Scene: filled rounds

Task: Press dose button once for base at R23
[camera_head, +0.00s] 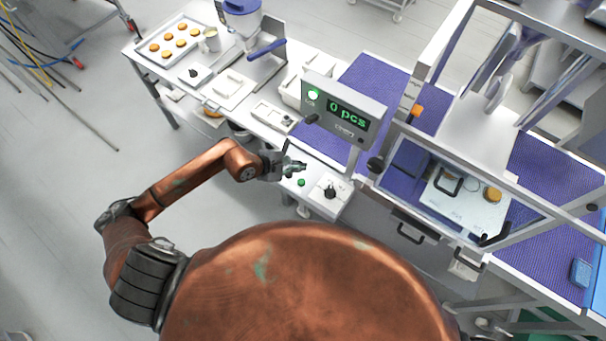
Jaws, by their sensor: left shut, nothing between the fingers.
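My left gripper (290,167) is shut and empty, reaching in from the left over the front edge of the bench. A green button (301,183) sits on a light control box (322,192), just below and right of the fingertips; I cannot tell if they touch it. A black knob (330,191) is on the same box. A display (345,113) above reads "0 pcs", with a lit green lamp (313,96). Several round bases (168,54) lie on a tray (145,53) at the back left. No R23 label is legible. My right gripper is out of view.
A hopper with a blue top (241,8) stands at the back. A purple belt (372,80) runs behind the display. A framed machine on the right holds a pale plate (463,212) with a round piece (492,194). Open floor lies at left.

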